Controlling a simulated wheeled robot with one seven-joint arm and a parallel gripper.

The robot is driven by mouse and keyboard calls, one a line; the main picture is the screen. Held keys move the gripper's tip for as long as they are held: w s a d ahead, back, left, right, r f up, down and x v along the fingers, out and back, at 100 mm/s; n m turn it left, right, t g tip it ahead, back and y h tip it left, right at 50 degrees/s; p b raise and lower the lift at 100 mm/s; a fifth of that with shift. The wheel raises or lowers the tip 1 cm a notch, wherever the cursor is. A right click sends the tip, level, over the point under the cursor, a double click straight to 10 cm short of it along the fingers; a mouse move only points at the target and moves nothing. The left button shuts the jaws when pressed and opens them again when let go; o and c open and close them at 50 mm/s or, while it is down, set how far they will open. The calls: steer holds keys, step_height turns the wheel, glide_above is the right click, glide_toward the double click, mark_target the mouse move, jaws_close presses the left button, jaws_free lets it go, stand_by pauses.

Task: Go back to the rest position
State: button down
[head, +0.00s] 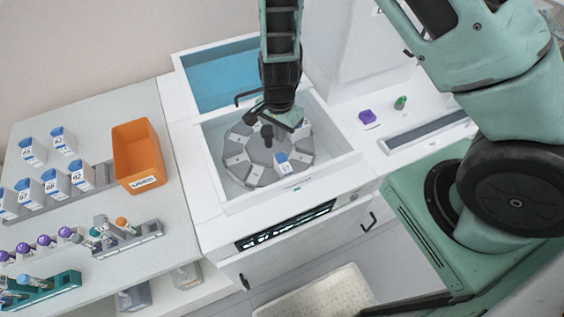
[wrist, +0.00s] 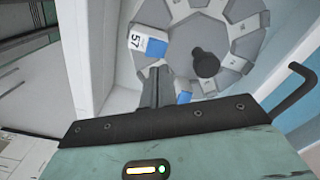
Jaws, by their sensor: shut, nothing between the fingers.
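My gripper (head: 287,118) hangs over the open centrifuge bowl at the end of my arm in the head view. In the wrist view its dark fingers (wrist: 162,88) are together with nothing between them. Below is a grey rotor (head: 240,172) with a dark central knob (head: 267,135); the rotor also shows in the wrist view (wrist: 205,30). A white, blue-topped block marked 57 (wrist: 150,43) sits on the rotor's rim, left of the fingers there; it shows in the head view (head: 283,163). A second blue top (wrist: 184,97) is partly hidden behind the fingers.
The centrifuge's blue lid (head: 218,80) stands open behind the bowl. An orange bin (head: 137,155) and several blue-topped blocks and tube racks stand on the left counter. A purple block (head: 367,116) and a green piece (head: 400,102) lie on the right counter.

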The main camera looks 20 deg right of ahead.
steer(key=shift+r, duration=0.45)
steer(key=shift+a, duration=0.1)
